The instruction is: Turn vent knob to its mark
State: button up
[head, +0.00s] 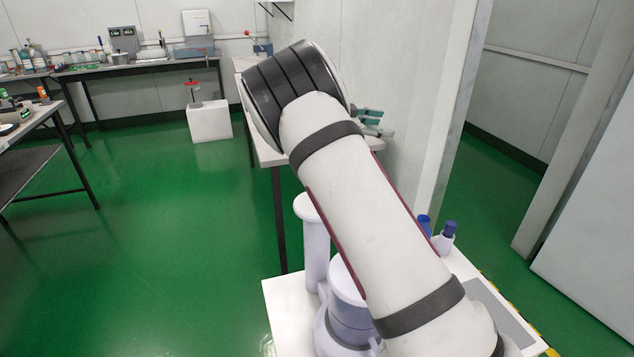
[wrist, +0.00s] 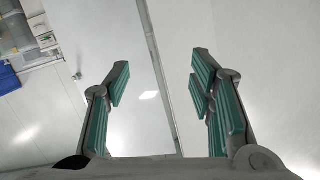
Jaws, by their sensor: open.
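My gripper (head: 380,122) shows in the head view beyond the far end of my raised arm, beside the pale wall and above a bench. In the wrist view my gripper (wrist: 160,80) is open, its teal-padded fingers wide apart with nothing between them. No vent knob or mark can be made out for sure in either view. A red-topped fitting (head: 193,86) stands on a white block (head: 209,121) on the floor at the back, well away from my gripper. I cannot tell whether it is the knob. My arm hides much of the nearer bench.
A bench (head: 268,152) stands partly behind my arm, with a small blue device (head: 262,48) at its far end. Benches with equipment line the back and left. Two blue-capped bottles (head: 447,237) stand right of my arm. The green floor (head: 150,240) is clear at centre left.

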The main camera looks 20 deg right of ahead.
jog(key=w+d+f+n+t+y, duration=0.3)
jog(key=w+d+f+t+y, duration=0.15)
jog(key=t+y, duration=0.2)
jog(key=s+a+f+n+y+p, duration=0.1)
jog(key=s+a+f+y, duration=0.1)
jog(key=a+f+y, duration=0.35)
jog(key=s+a+r+n+g+y+p, duration=0.1)
jog(key=s+a+r+g+y, duration=0.2)
jog(key=s+a+y, duration=0.7)
jog(key=s+a+r+g+y+p, duration=0.1)
jog(key=s+a+r+g+y, duration=0.15)
jog(key=s+a+y, duration=0.8)
jog(key=d+f+m+t+h+p, duration=0.1)
jog(key=d+f+m+t+p, duration=0.15)
jog(key=d+m+t, duration=0.6)
jog(key=w+a, duration=0.2)
jog(key=w+a+g+b, duration=0.1)
jog(key=w+a, duration=0.1)
jog(key=a, duration=0.1)
jog(key=w+a+g+b, duration=0.1)
jog(key=w+a, duration=0.1)
jog(key=a, duration=0.1)
jog(key=shift+f+m, duration=0.2)
jog(key=shift+m, duration=0.15)
jog(key=shift+c, duration=0.4)
